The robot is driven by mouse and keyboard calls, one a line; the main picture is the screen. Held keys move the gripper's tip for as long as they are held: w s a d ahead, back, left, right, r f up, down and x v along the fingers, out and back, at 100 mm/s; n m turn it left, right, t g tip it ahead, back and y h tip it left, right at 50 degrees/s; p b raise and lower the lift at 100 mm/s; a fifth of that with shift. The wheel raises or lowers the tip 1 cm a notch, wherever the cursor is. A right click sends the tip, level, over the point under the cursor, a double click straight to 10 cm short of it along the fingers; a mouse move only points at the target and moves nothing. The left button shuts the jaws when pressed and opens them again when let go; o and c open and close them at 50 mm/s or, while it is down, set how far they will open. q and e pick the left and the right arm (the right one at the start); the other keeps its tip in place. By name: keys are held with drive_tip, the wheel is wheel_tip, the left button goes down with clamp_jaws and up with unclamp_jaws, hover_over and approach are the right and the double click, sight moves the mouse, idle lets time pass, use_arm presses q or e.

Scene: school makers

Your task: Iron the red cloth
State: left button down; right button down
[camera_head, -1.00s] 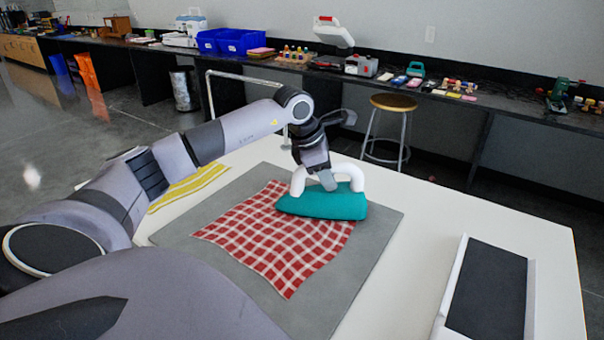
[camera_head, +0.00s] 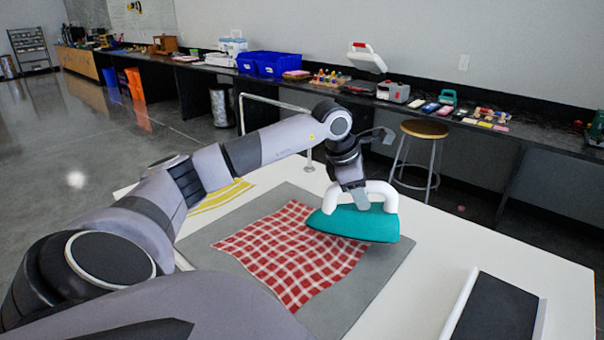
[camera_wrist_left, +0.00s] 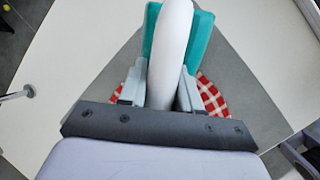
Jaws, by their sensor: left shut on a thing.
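The red and white checked cloth (camera_head: 285,255) lies on a grey mat (camera_head: 215,247) on the white table. The teal iron (camera_head: 358,223) with a white handle (camera_head: 377,190) is at the cloth's upper right, its pointed end over the cloth and its wide end out past it. I cannot tell whether it touches the cloth or hangs just above. My left gripper (camera_head: 357,200) is shut on the handle. The left wrist view shows the handle (camera_wrist_left: 172,55) between the fingers, with cloth (camera_wrist_left: 210,97) on both sides. My right gripper is not in view.
A yellow striped cloth (camera_head: 222,197) lies at the table's left. A dark tray with a white rim (camera_head: 497,312) sits at the right front. A stool (camera_head: 423,130) stands behind the table. Bare table lies right of the mat.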

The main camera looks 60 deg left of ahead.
use_arm(q)
wheel_tip(320, 180, up, 3)
drive_tip(key=shift+f+p, duration=0.1)
drive_tip(key=shift+p, duration=0.6)
drive_tip(key=shift+r+p, duration=0.4)
drive_tip(key=shift+r, duration=0.65)
drive_tip(key=shift+w, duration=0.1)
